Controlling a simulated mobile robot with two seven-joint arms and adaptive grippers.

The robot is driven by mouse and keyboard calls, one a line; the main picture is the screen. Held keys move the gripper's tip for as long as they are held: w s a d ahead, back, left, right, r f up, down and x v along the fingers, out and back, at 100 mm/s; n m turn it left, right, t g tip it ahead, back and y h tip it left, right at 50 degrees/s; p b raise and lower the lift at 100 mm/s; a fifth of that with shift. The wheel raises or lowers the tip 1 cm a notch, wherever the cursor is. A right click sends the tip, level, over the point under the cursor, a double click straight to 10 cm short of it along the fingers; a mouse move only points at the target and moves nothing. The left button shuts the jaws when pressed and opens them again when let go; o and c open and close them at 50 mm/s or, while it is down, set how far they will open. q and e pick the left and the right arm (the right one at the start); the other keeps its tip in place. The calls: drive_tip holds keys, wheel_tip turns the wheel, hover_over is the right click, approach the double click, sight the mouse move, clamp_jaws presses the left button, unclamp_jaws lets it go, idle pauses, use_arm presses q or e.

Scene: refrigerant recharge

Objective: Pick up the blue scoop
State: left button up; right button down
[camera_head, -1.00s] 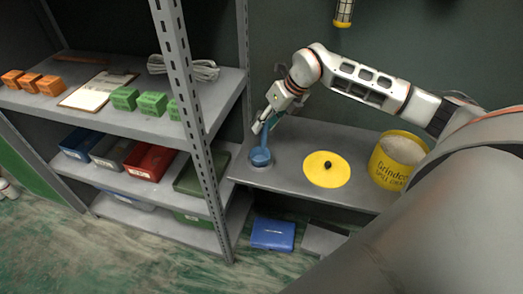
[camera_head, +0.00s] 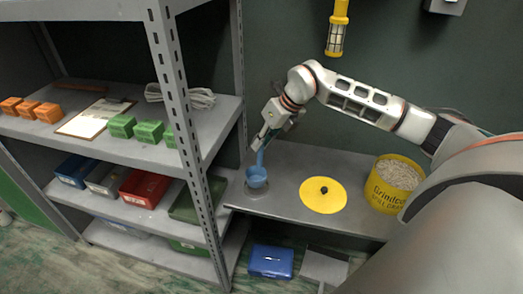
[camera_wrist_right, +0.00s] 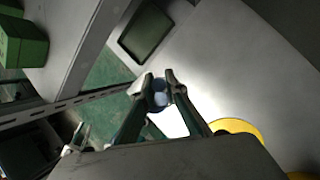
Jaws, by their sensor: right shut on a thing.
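The blue scoop (camera_head: 257,177) is upright, its bowl down and its handle up, over a grey round holder (camera_head: 257,191) at the left end of the grey bench. My right gripper (camera_head: 262,142) is shut on the top of the scoop's handle. The bowl looks slightly above the holder; a small gap is hard to make out. In the right wrist view, the scoop (camera_wrist_right: 159,95) shows as a blue patch between the two fingertips. My left gripper is not in view.
The metal shelf's upright (camera_head: 185,130) stands close left of the scoop. A yellow lid (camera_head: 323,195) with a black knob and a yellow bucket (camera_head: 394,184) of granules are on the bench to the right. A yellow lamp (camera_head: 337,30) hangs above. A blue case (camera_head: 271,261) lies below.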

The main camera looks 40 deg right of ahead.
wheel_tip(320, 180, up, 17)
drive_tip(key=p, duration=0.1)
drive_tip(key=shift+p, duration=0.3)
drive_tip(key=c, duration=2.7)
unclamp_jaws()
clamp_jaws()
